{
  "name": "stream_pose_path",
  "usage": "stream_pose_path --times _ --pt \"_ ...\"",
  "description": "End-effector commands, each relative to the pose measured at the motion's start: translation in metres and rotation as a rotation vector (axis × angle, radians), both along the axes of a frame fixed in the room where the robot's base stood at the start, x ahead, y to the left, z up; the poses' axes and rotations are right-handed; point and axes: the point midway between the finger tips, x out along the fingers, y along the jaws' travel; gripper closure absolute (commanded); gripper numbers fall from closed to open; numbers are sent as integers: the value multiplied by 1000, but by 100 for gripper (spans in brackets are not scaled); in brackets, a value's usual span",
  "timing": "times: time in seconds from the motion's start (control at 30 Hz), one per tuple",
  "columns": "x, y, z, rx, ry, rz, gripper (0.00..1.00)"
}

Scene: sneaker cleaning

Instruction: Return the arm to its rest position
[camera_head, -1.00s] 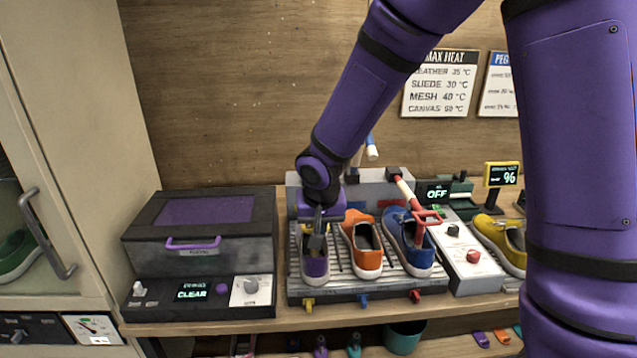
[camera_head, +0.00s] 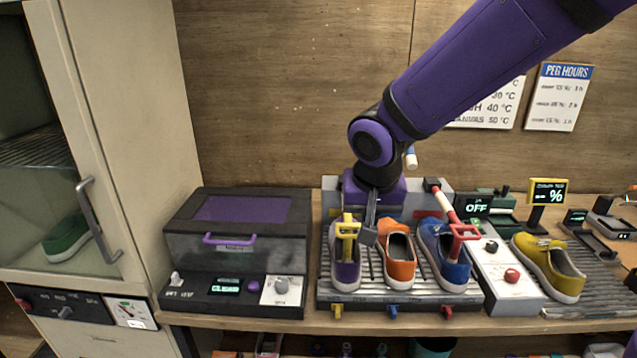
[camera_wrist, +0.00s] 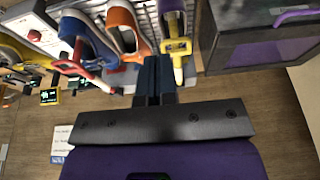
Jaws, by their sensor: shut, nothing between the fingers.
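My gripper (camera_head: 370,226) is shut and empty. In the head view it points down over the rack, just right of the yellow-handled tool in the purple shoe (camera_head: 346,268). In the wrist view my gripper (camera_wrist: 156,66) shows with its two dark fingers together. My purple arm reaches in from the upper right of the head view. An orange shoe (camera_head: 398,262) and a blue shoe (camera_head: 447,262) stand beside the purple one on the grey slatted rack (camera_head: 400,306). I cannot tell whether the fingers touch anything.
A red-handled tool (camera_head: 461,233) stands in the blue shoe. A dark box with a purple handle (camera_head: 230,240) is at left, beside a glass-door cabinet (camera_head: 100,150) holding a green shoe (camera_head: 68,237). A yellow shoe (camera_head: 548,265) is at right. Space above the box is clear.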

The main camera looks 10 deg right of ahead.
Motion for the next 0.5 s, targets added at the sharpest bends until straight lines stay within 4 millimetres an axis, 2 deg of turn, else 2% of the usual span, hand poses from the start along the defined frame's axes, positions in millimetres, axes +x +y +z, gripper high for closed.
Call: stream_pose_path --times 0.27,0.5 --pt "-37 -60 57 -9 -47 28 100" --pt "-85 -103 94 -13 -84 76 100"
